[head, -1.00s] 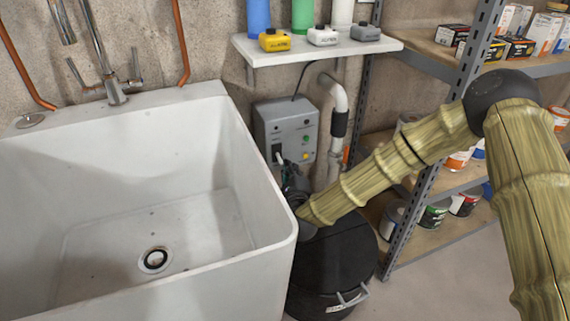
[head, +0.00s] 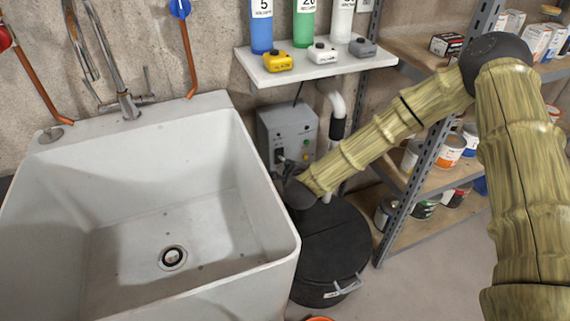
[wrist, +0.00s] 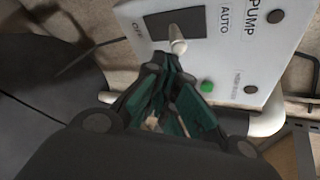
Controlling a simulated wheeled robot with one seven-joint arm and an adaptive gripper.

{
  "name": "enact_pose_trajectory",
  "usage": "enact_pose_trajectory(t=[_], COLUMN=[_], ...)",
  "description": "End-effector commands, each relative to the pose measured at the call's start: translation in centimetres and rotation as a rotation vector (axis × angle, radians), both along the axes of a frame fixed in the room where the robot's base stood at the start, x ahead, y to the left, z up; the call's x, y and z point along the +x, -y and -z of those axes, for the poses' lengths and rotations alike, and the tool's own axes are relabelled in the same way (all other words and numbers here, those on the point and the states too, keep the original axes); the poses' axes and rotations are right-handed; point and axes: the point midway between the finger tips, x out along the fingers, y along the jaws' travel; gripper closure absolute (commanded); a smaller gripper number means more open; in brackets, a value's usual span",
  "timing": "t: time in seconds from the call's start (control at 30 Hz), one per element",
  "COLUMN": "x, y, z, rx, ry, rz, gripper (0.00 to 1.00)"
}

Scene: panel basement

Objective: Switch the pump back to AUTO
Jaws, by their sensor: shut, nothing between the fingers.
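The grey pump control box (head: 289,125) is on the wall right of the sink. In the wrist view its pale face (wrist: 258,50) carries the labels PUMP, AUTO and OFF. A white switch lever (wrist: 178,46) projects from a dark switch plate (wrist: 160,26) between OFF and AUTO. My gripper (wrist: 166,66) has its teal-padded fingers shut and empty, with the tips just below the lever in the picture; I cannot tell whether they touch it. The lever's exact setting is unclear.
The white sink (head: 265,262) is close on the left. A black lidded tub (head: 325,245) stands below my gripper. A wall shelf (head: 318,67) with bottles hangs above the box. A pale pipe (head: 337,105) and a metal rack (head: 425,160) are to the right.

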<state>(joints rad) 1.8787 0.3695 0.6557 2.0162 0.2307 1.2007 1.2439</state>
Motion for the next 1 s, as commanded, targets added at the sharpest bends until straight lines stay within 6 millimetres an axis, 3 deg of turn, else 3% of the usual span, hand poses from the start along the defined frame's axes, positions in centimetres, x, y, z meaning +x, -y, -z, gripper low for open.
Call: enact_pose_trajectory(t=[0.53,1.0], x=[0.1,0.1], y=[-0.1,0.1], z=[-1.6,-1.3], rx=[0.001,0.001], ry=[0.002,0.002], rz=[-0.001,-0.004], gripper=[1.00,1.00])
